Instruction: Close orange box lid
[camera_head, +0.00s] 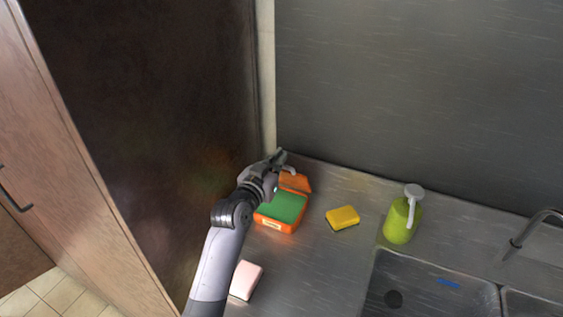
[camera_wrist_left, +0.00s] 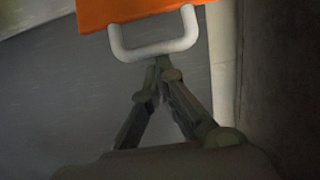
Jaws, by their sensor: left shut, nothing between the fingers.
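The orange box (camera_head: 277,224) stands on the steel counter near the wall corner, with a green filling (camera_head: 284,206) showing inside. Its orange lid (camera_head: 296,182) is raised at the back, so the box is open. My left gripper (camera_head: 283,155) is above the back of the box, beside the lid, and partly hides both. In the left wrist view the lid (camera_wrist_left: 130,10) shows at the top with a white loop handle (camera_wrist_left: 155,50). My left gripper (camera_wrist_left: 160,72) is shut and empty, its fingertips just below the handle; I cannot tell if they touch. My right gripper is not in view.
A yellow sponge (camera_head: 342,217) lies right of the box, and a green soap bottle (camera_head: 402,219) stands farther right by the sink (camera_head: 424,288) and faucet (camera_head: 533,229). A pinkish block (camera_head: 246,280) lies in front. A dark cabinet side (camera_head: 165,130) rises close on the left.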

